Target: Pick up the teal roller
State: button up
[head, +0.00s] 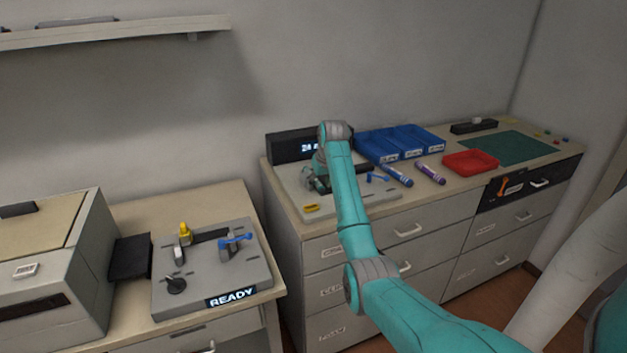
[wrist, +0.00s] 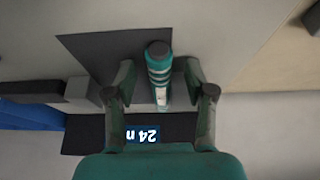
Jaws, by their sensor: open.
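The teal roller (wrist: 159,68) shows in the wrist view as a teal cylinder with a dark end cap and pale bands. It lies between the two fingers of my gripper (wrist: 160,76), with a gap visible on both sides. My gripper is open. In the head view my gripper (head: 317,181) is low over the grey plate (head: 300,199) on the right cabinet. I cannot make out the teal roller there; my teal arm and gripper cover that spot.
Blue bins (head: 383,152), a blue striped roller (head: 398,175), a purple striped roller (head: 431,173) and a red tray (head: 470,162) are right of my arm. A dark display (head: 291,147) stands behind the plate. A device reading READY (head: 231,297) is on the left bench.

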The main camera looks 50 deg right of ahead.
grip_shut()
jog(key=shift+r, duration=0.15)
